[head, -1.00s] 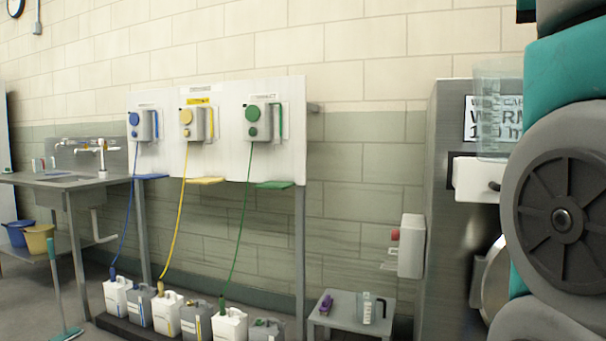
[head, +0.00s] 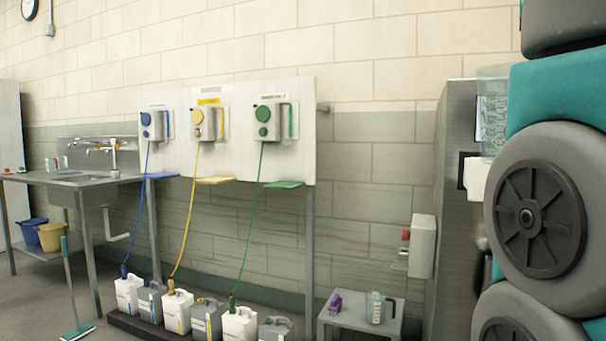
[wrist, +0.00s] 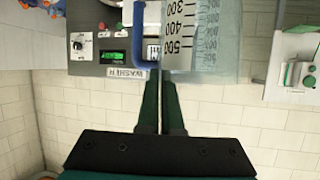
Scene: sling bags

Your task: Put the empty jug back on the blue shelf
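A clear measuring jug (wrist: 205,35) with black scale marks and a blue handle (wrist: 138,34) is in my gripper (wrist: 162,72). The dark fingers are closed at its rim, with the wall between them. No liquid shows in the part I see. In the head view the jug (head: 492,108) hangs upright at the right, partly hidden by my arm; the fingers are hidden there. The blue shelf (head: 160,176) is a small, bare ledge under the blue dispenser (head: 153,125), at the left of the white wall panel, well left of the jug.
A yellow shelf (head: 214,181) and green shelf (head: 284,185) sit further right on the panel. Several canisters (head: 205,315) stand below it. A steel machine (head: 450,180) stands behind my arm.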

